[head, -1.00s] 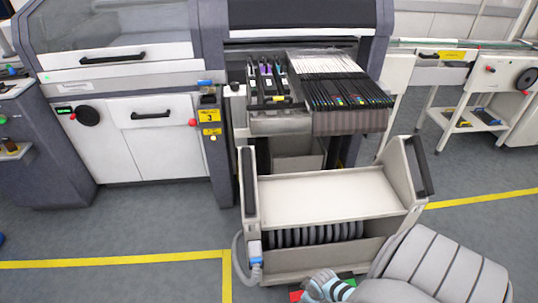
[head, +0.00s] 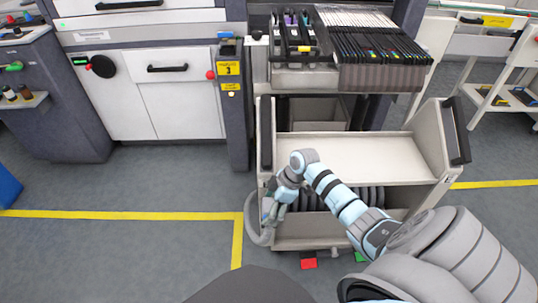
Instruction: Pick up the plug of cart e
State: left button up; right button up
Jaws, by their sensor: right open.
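The cart (head: 350,156) is a beige trolley with a tray and tall side panels, standing in front of the machine. My right gripper (head: 271,211) is open at that corner, right by the plug. The gripper largely covers the plug, and I cannot tell whether the fingers touch it. My left gripper is not in view.
The machine (head: 180,108) with white doors stands behind on the left. A feeder bank (head: 385,75) with reels is above the cart. A red marker (head: 308,263) lies on the floor in front. The floor left of the cart is clear, with yellow lines.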

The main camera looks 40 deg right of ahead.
jog(key=shift+x, duration=0.8)
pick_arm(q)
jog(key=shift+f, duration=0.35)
pick_arm(e)
jog(key=shift+r, duration=0.1)
jog(key=c, duration=1.7)
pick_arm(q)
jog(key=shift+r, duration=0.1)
pick_arm(e)
jog(key=shift+r, duration=0.1)
